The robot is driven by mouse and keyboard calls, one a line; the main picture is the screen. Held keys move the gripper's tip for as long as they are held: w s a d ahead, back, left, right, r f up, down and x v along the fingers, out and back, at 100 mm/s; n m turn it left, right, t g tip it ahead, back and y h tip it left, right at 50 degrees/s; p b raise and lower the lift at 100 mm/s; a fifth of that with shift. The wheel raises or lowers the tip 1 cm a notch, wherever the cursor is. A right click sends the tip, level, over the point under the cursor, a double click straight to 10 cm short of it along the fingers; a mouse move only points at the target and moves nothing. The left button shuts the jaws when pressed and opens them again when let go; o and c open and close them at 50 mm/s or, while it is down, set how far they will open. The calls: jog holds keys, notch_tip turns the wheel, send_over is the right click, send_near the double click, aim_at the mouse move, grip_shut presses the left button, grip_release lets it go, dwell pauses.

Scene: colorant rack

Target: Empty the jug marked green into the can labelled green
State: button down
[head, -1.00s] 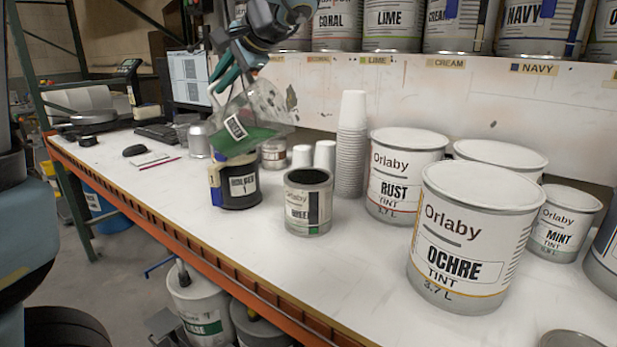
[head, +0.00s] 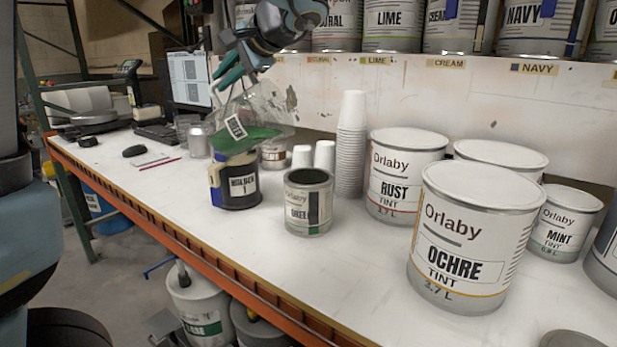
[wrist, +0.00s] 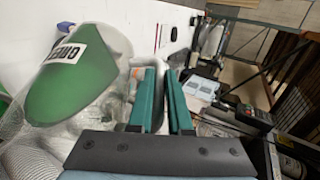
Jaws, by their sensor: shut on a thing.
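The clear jug marked green (head: 262,108) is held in the air and tilted, with green liquid pooled inside; its label is slanted. My gripper (head: 227,76) is shut on the jug's handle side, at the upper left of the jug. In the wrist view the jug (wrist: 115,45) lies left of my gripper's fingers (wrist: 160,88), with the green liquid and label clear. The can labelled green (head: 300,215) stands upright and open on the bench, dark inside, below and right of the jug. I see no stream between them.
A dark labelled container (head: 240,187) stands just left of the can, below the jug. Stacked white cups (head: 352,140) and the Rust can (head: 400,180) stand to the right, with the large Ochre can (head: 470,240) nearer.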

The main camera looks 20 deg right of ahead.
aim_at(243, 111)
jog(key=shift+s+d+f+t+y+b, duration=0.5)
jog(key=shift+s+d+t+y+b, duration=0.15)
jog(key=shift+d+b, duration=0.2)
dwell(4.4)
jog(key=shift+s+d+f+m+t+y+b, duration=0.2)
jog(key=shift+s+d+t+b, duration=0.1)
jog(key=shift+d, duration=0.15)
jog(key=shift+s+d+f+m+t+y+b, duration=0.15)
jog(key=shift+s+d+f+m+b, duration=0.1)
jog(key=shift+d, duration=0.15)
dwell(1.9)
